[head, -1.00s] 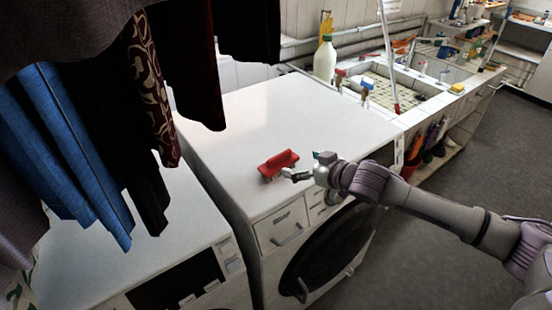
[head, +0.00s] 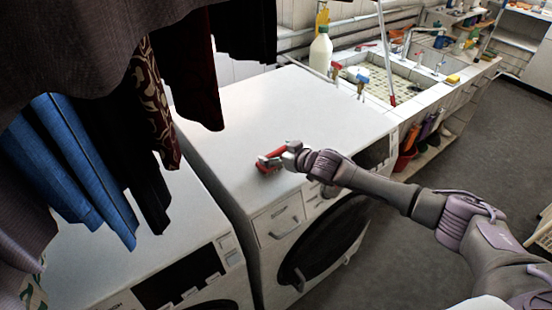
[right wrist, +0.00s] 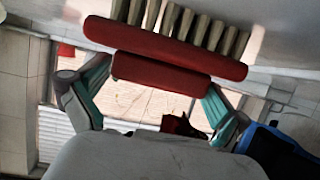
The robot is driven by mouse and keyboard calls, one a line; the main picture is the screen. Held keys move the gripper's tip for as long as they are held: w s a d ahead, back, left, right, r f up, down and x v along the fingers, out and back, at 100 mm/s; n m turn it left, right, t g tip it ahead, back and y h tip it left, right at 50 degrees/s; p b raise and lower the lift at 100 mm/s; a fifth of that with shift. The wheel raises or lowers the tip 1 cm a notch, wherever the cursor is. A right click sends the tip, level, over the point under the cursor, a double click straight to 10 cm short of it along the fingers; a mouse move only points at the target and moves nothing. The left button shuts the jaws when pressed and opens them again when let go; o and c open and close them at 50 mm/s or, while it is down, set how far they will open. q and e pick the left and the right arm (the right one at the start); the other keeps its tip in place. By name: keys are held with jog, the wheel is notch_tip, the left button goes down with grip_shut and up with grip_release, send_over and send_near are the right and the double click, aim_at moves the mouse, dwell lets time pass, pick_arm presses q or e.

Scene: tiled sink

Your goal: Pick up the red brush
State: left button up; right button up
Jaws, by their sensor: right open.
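The red brush (head: 266,166) lies on the white top of the washing machine, near its front edge. My right gripper (head: 274,159) is right at the brush in the head view and covers part of it. In the right wrist view the brush (right wrist: 180,46) spans the top, with its pale bristles at the upper side. The open fingers of my right gripper (right wrist: 158,85) stand on either side of the brush's narrower red part, with the fingertips close to it. Whether they touch it I cannot tell. My left gripper is not in view.
The washing machine top (head: 290,105) is clear around the brush. A second machine (head: 120,255) stands at the left front. Dark and blue clothes (head: 75,165) hang at the left. A white bottle (head: 320,52) and a tiled sink (head: 405,80) stand behind.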

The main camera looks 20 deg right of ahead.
jog(key=shift+s, duration=0.1)
jog(key=shift+c, duration=0.3)
jog(key=c, duration=0.8)
jog(key=shift+r, duration=0.1)
